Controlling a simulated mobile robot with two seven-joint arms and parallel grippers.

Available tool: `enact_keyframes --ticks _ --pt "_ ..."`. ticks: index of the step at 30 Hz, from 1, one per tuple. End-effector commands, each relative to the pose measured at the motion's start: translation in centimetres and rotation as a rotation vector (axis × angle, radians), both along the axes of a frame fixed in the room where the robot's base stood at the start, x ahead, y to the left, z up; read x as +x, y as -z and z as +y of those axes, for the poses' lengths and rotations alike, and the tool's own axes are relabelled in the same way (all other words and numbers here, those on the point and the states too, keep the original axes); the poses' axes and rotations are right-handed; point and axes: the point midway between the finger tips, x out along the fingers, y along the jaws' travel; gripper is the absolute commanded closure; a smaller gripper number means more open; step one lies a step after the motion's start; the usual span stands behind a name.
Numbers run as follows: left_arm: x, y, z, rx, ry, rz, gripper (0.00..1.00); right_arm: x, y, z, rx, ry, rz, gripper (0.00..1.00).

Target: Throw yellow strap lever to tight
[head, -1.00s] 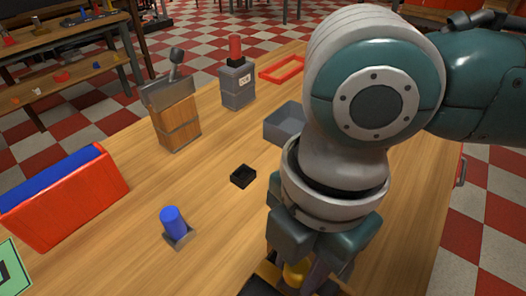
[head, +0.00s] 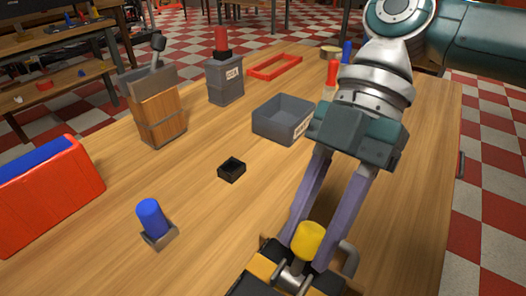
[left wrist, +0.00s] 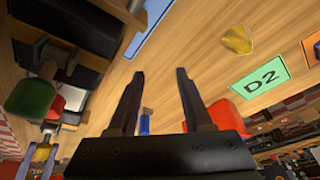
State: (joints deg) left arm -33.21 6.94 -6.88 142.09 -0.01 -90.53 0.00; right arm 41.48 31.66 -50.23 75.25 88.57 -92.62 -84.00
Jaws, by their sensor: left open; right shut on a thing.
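The yellow strap lever's rounded yellow knob (head: 309,241) stands on a grey metal stem at the bottom of the head view. Its base is a black and yellow fixture (head: 262,270), cut off by the frame's lower edge. My right gripper (head: 307,252) reaches down from the upper right, its two long purple-grey fingers on either side of the lever just under the knob, shut on it. My left gripper (left wrist: 160,74) shows in the left wrist view, open, with nothing between its dark fingers.
A blue cylinder (head: 151,218) stands in a small holder, left of the fixture. A curved grey handle (head: 349,258) is close right of my right fingers.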

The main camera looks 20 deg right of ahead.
Motion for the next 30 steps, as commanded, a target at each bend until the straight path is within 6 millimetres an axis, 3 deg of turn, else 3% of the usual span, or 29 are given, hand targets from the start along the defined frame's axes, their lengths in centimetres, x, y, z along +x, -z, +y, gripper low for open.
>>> enact_keyframes --ticks 15,16,24,30 --pt "0.01 0.46 -0.17 -0.007 -0.004 0.000 0.50 0.09 0.13 -0.11 0.015 0.001 0.013 1.00" --pt "0.00 0.46 -0.17 -0.007 -0.004 0.000 0.50 0.09 0.13 -0.11 0.015 0.001 0.013 0.62" --pt "0.00 0.46 -0.06 -0.002 -0.001 0.000 0.50 0.06 0.12 -0.11 0.014 0.001 0.014 0.34" --pt "-0.02 0.47 0.07 0.003 0.002 0.000 0.50 0.06 0.10 -0.11 0.014 0.001 0.014 0.34"
